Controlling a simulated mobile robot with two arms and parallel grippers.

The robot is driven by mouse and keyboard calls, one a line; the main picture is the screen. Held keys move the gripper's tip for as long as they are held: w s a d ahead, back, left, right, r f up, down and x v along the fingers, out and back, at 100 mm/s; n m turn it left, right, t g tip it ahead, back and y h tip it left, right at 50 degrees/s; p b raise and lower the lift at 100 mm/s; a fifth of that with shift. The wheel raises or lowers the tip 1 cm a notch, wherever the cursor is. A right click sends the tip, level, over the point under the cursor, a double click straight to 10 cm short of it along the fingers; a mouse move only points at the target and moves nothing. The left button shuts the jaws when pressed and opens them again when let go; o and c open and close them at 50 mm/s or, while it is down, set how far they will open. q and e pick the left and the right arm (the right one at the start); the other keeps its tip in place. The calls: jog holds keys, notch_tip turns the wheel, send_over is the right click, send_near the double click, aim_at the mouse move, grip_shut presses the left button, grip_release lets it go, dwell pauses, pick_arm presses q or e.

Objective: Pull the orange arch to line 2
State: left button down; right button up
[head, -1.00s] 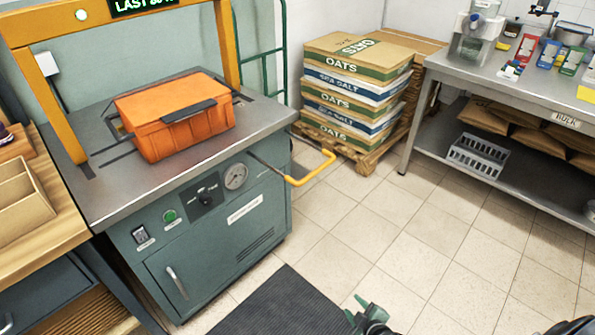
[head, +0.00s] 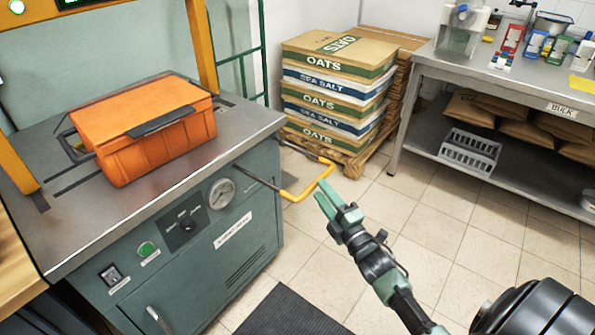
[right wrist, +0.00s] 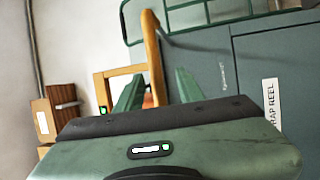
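The orange arch (head: 203,45) stands over the grey metal tabletop of a teal machine (head: 205,255). Its right post rises behind an orange crate (head: 155,150), and its left post is cut by the left edge. Its top is mostly out of view. A rod with a yellow U-shaped handle (head: 305,190) sticks out from the machine's right side. My right gripper (head: 325,200) is open, its green fingers close to the handle. In the right wrist view a yellow bar (right wrist: 151,50) shows between the spread fingers; contact is unclear. I cannot read a line 2 mark. My left gripper is not in view.
A pallet stack of oats and sea salt sacks (head: 335,95) stands behind the handle. A steel bench (head: 500,85) with jars and a grey basket (head: 470,150) is at the right. A dark mat (head: 290,312) lies before the machine. The tiled floor between is clear.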

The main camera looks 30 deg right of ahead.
aim_at(315, 180)
jog(key=shift+w+r, duration=0.3)
jog(key=shift+w, duration=0.85)
jog(key=shift+w+r, duration=0.25)
jog(key=shift+w, duration=0.85)
jog(key=shift+w+r, duration=0.3)
jog(key=shift+w, duration=0.85)
grip_shut()
